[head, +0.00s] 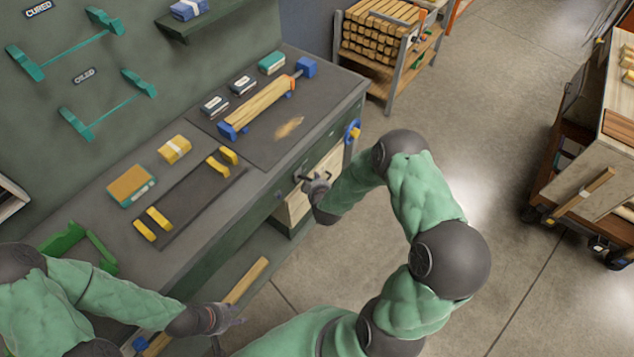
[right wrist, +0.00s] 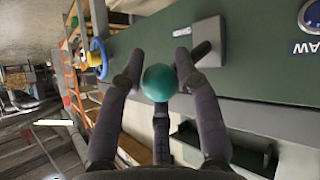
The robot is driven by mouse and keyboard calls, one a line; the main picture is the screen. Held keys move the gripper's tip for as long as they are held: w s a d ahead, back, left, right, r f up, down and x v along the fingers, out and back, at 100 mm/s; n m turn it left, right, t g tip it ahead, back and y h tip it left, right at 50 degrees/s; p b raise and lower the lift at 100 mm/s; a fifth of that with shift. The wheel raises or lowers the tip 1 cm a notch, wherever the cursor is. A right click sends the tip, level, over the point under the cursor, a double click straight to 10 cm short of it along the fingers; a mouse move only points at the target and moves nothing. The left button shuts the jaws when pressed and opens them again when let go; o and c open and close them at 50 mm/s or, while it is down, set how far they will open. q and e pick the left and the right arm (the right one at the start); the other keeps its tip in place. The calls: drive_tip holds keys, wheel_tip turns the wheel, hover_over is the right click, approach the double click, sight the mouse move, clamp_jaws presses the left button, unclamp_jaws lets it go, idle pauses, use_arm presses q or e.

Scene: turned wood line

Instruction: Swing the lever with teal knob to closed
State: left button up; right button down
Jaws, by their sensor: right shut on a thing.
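The lever's teal round knob (right wrist: 159,83) shows in the right wrist view between the two fingers of my right gripper (right wrist: 156,68), which is shut on it. A dark stem (right wrist: 161,130) shows below the knob, and a grey block with a dark peg (right wrist: 208,42) is on the green panel beside it. In the head view my right gripper (head: 316,184) is at the front face of the workbench, and its hand hides the knob. My left gripper (head: 228,322) is open and empty, low in front of the bench near a long wooden strip.
The green workbench (head: 205,215) carries a wooden spindle (head: 258,105) in a blue fixture, yellow holders and small boxes. A blue and yellow round part (head: 353,132) sticks out at the bench corner. A wood rack (head: 375,45) stands behind; open floor (head: 510,130) lies to the right.

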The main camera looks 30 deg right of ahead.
drive_tip(key=shift+w+d+r, duration=0.2)
drive_tip(key=shift+w+r, duration=0.4)
drive_tip(key=shift+r, duration=0.15)
drive_tip(key=c, duration=0.9)
unclamp_jaws()
drive_tip(key=shift+s+a, duration=0.15)
drive_tip(key=shift+s+f, duration=0.15)
drive_tip(key=shift+f, duration=0.05)
drive_tip(key=v, duration=1.2)
drive_tip(key=shift+a+f, duration=0.15)
